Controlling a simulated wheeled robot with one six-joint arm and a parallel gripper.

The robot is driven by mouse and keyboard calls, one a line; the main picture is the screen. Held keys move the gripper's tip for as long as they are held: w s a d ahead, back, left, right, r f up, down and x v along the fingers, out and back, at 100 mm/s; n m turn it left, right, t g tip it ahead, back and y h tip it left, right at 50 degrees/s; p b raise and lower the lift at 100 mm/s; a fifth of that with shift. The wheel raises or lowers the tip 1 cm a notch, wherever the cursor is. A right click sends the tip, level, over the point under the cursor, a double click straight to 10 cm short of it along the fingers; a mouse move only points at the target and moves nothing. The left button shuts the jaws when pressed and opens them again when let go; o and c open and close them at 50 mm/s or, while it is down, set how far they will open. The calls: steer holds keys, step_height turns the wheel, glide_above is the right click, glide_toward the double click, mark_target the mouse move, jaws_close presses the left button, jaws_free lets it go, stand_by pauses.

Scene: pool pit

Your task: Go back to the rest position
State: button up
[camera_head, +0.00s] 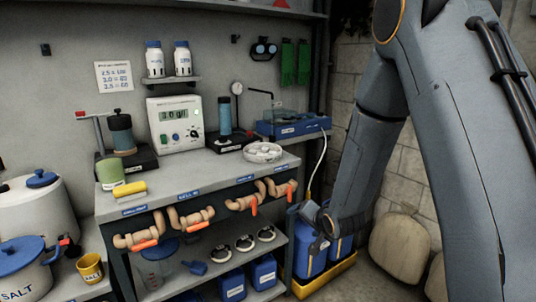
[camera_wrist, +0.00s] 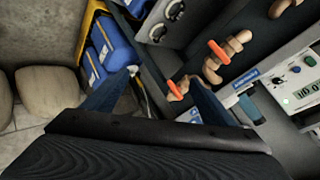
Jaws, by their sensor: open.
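My gripper (camera_wrist: 190,88) is open in the wrist view, with its two fingers spread apart and nothing held between them. In the head view my grey arm comes down from the upper right, and my gripper (camera_head: 322,222) is near the right end of the bench, in front of the blue canisters (camera_head: 310,256). Orange-handled valves (camera_head: 247,201) hang along the bench front; in the wrist view a valve (camera_wrist: 178,88) appears beyond the fingers. Whether a finger touches anything cannot be told.
A yellow tray (camera_head: 325,276) holds the canisters on the floor. Sacks (camera_head: 399,245) lean on the wall at right.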

steer(key=s+d+r+n+g+h, duration=0.1)
steer(key=s+d+r+n+g, duration=0.1)
steer(key=s, duration=0.9)
steer(key=s+d+r+n+g+h+p, duration=0.1)
steer(key=s+d+r+n+g, duration=0.1)
steer(key=s, duration=0.9)
steer(key=s+d+r+n+g+p, duration=0.1)
steer(key=s+d+r+n+g, duration=0.1)
steer(key=s+g, duration=0.4)
steer(key=s+d+r, duration=0.1)
steer(key=s+r, duration=0.1)
steer(key=s, duration=0.3)
steer(key=shift+d+n+h, duration=0.2)
steer(key=shift+n+h, duration=0.2)
